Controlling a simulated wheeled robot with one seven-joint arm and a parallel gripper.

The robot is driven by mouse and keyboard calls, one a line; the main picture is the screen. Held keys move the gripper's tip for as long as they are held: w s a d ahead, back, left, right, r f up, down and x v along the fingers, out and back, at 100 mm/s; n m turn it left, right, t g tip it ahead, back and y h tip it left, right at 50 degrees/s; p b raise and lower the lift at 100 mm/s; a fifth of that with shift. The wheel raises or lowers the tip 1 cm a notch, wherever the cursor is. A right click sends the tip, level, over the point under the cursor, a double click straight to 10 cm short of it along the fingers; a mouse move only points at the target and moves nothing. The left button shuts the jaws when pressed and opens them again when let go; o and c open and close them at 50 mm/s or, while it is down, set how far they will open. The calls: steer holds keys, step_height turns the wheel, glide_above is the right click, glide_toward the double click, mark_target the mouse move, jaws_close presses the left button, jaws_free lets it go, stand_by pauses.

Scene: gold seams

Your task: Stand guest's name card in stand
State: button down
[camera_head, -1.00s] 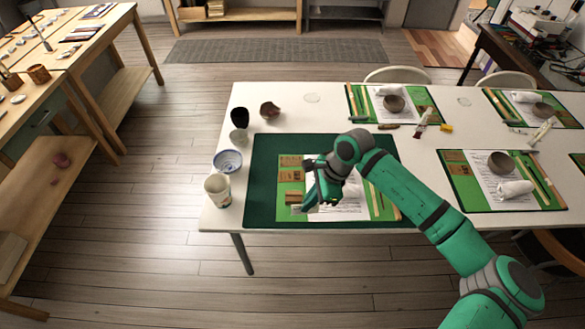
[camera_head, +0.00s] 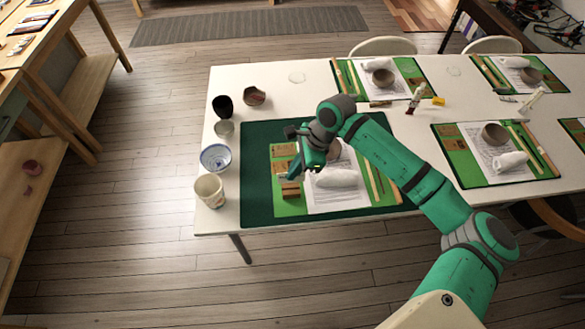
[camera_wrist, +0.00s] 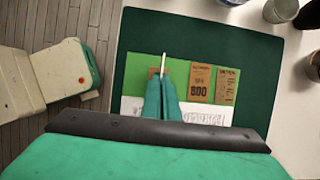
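My gripper (camera_wrist: 163,96) is shut on a thin white card (camera_wrist: 164,64), seen edge-on and upright between the fingertips in the wrist view. In the head view my gripper (camera_head: 294,174) is over the left side of the nearest green mat, and the card cannot be made out there. A small brown wooden block (camera_head: 290,188), which looks like the stand, is on the mat just below the fingertips. In the wrist view the block (camera_wrist: 153,73) is partly hidden by card and fingers. I cannot tell whether the card touches it.
Two brown printed cards (camera_wrist: 200,83) lie beside the block. A printed sheet, white roll (camera_head: 337,178) and wooden tools are to its right. A cream cup (camera_head: 210,190), blue-white bowl (camera_head: 215,157) and dark cup (camera_head: 223,106) stand along the table's left edge.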

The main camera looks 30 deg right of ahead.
steer(key=shift+f, duration=1.35)
steer(key=shift+f, duration=1.45)
steer(key=c, duration=2)
jaws_free()
steer(key=shift+v, duration=4.45)
steer(key=shift+a+r, duration=0.1)
steer(key=shift+r, duration=0.05)
steer(key=shift+r, duration=2.9)
